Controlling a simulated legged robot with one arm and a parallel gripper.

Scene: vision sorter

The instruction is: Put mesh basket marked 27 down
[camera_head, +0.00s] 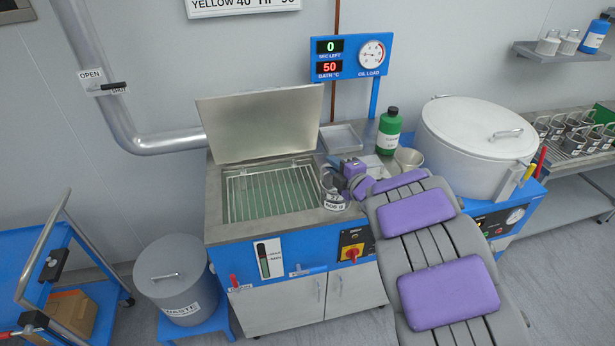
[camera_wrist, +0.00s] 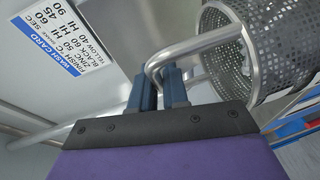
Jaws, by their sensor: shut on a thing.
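My gripper is shut on that handle. The basket's underside is hidden, so I cannot tell whether it touches the steel top.
The bath lid (camera_head: 262,122) stands open behind. A green bottle (camera_head: 389,131), a cup (camera_head: 408,159) and a shallow tray (camera_head: 341,137) are on the steel top. A large lidded drum (camera_head: 478,140) stands right. A rack of several baskets (camera_head: 570,135) is at far right.

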